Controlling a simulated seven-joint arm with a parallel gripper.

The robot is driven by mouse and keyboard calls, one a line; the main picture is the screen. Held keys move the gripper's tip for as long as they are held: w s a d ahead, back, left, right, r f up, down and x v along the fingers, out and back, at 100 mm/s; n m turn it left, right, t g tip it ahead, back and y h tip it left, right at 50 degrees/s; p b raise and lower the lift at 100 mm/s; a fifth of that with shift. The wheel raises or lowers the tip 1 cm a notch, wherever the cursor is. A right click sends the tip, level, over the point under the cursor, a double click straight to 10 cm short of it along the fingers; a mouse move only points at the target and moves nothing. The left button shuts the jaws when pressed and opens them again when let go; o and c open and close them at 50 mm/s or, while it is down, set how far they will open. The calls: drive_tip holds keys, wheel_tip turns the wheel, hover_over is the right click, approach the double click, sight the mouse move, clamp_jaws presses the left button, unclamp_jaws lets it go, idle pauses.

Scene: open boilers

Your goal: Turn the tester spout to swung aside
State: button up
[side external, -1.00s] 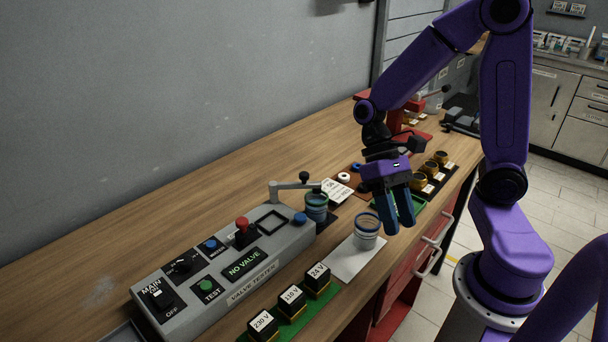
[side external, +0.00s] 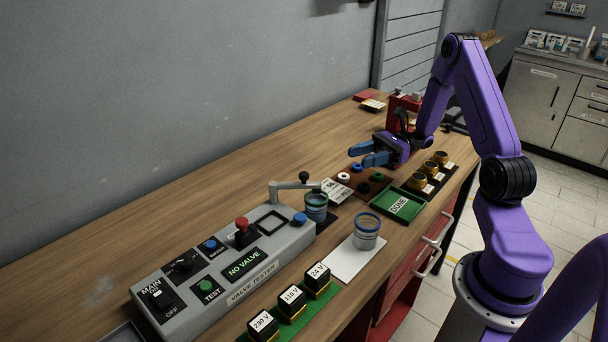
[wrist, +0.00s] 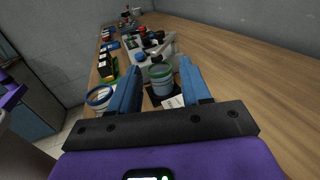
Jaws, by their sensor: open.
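The tester spout (side external: 290,186) is a grey arm on the right end of the grey valve tester (side external: 230,264).
A second cup (side external: 366,232) stands on a white sheet. Green DONE tray (side external: 398,204), brass-coloured parts (side external: 430,170) and a red stand (side external: 398,110) lie to the right. Labelled black blocks (side external: 292,302) sit in front of the tester. The bench behind the tester is clear.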

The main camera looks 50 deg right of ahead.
sight(308, 173)
drive_tip(key=x, duration=1.7)
drive_tip(key=shift+s+a, duration=0.15)
clamp_jaws()
